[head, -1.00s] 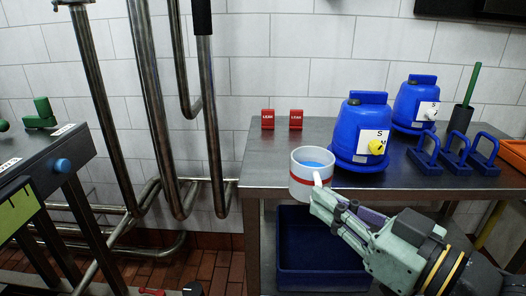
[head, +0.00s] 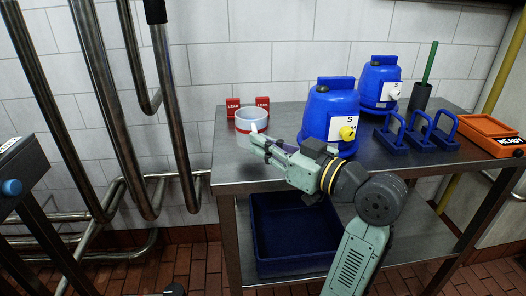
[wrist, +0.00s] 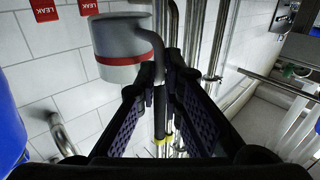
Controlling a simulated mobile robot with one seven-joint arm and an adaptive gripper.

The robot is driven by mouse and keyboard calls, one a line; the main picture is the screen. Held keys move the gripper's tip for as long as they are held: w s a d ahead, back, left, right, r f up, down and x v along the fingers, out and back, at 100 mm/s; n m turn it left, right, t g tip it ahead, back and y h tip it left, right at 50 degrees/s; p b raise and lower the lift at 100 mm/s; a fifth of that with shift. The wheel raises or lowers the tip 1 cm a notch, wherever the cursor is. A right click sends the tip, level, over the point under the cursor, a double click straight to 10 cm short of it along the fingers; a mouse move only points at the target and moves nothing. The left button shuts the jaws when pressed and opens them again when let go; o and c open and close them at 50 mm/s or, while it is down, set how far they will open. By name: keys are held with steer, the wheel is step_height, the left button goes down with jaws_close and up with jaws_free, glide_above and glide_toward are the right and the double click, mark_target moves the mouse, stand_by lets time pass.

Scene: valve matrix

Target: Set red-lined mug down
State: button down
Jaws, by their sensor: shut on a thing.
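The white mug with a red band (head: 251,122) is upright at the left part of the steel table (head: 228,174), in front of the red LEAK tags. I cannot tell whether its base touches the tabletop. My gripper (head: 262,144) reaches it from the front right and is shut on its handle. In the wrist view the mug (wrist: 122,48) shows at the upper left, its handle (wrist: 156,60) between the fingertips (wrist: 160,78). The mug's inside is hidden in the wrist view.
Two red LEAK tags (head: 233,108) stand behind the mug. A blue cooler (head: 322,112) with a yellow tap stands right of it, a second one (head: 378,84) behind. Blue brackets (head: 417,134) and an orange tray (head: 487,130) are farther right. A blue bin (head: 294,232) sits below.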

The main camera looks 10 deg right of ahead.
steer(key=shift+w+a+f, duration=0.1)
steer(key=shift+w+f, duration=0.05)
steer(key=shift+w, duration=0.55)
step_height(320, 180, down, 3)
steer(key=shift+f, duration=0.2)
steer(key=shift+f, duration=0.3)
steer(key=c, duration=1.7)
jaws_free()
steer(key=shift+r, duration=0.1)
steer(key=shift+r, duration=0.25)
steer(key=b+v, duration=0.1)
steer(key=v, duration=1.1)
